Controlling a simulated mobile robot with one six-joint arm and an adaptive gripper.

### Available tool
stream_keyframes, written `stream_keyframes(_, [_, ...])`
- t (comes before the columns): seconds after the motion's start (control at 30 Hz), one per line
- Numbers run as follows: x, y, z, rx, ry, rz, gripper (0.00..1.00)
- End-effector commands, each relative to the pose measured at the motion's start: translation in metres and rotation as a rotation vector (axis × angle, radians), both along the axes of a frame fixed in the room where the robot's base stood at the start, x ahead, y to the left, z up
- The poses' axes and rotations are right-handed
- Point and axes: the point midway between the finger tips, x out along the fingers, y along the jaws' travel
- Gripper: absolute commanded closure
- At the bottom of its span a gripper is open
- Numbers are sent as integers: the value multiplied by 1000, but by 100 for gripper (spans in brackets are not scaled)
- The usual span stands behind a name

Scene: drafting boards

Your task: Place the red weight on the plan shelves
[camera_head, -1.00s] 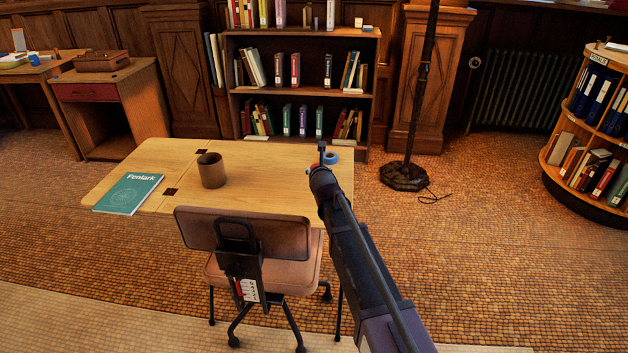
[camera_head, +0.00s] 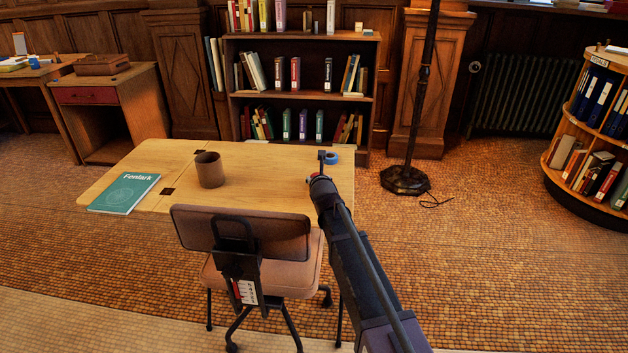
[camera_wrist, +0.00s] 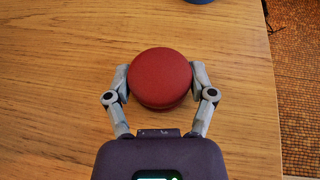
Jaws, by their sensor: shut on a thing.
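The red weight (camera_wrist: 160,78) is a round, flat-topped disc in the wrist view. My gripper (camera_wrist: 160,80) is shut on it, one finger pressed to each side, above the wooden table top (camera_wrist: 50,90). Whether the weight touches the table is hard to tell. In the head view my gripper (camera_head: 322,165) is over the table's right part, and my arm mostly hides the weight. A dark wooden bookcase (camera_head: 300,91) with several shelves of books stands behind the table. A curved shelf unit (camera_head: 556,181) stands at the far right. I cannot tell which is the plan shelves.
On the table (camera_head: 250,190) are a brown cup (camera_head: 209,170), a green book (camera_head: 124,193) and a blue roll (camera_head: 332,158) close to my gripper. A chair (camera_head: 242,236) stands at the near side. A lamp stand (camera_head: 405,180) is right of the bookcase. Tiled floor lies open at right.

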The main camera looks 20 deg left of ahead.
Motion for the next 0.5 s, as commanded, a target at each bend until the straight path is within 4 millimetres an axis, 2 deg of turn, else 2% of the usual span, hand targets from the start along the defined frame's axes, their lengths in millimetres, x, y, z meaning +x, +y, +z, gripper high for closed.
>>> stream_keyframes(0.17, [0,0,-3,0,-1,0,90])
stream_keyframes(0.2, [0,0,-3,0,0,0,23])
stream_keyframes(0.27, [0,0,-2,0,0,0,5])
stream_keyframes(0.3, [0,0,-2,0,0,0,0])
stream_keyframes(0.5, [0,0,-2,0,0,0,0])
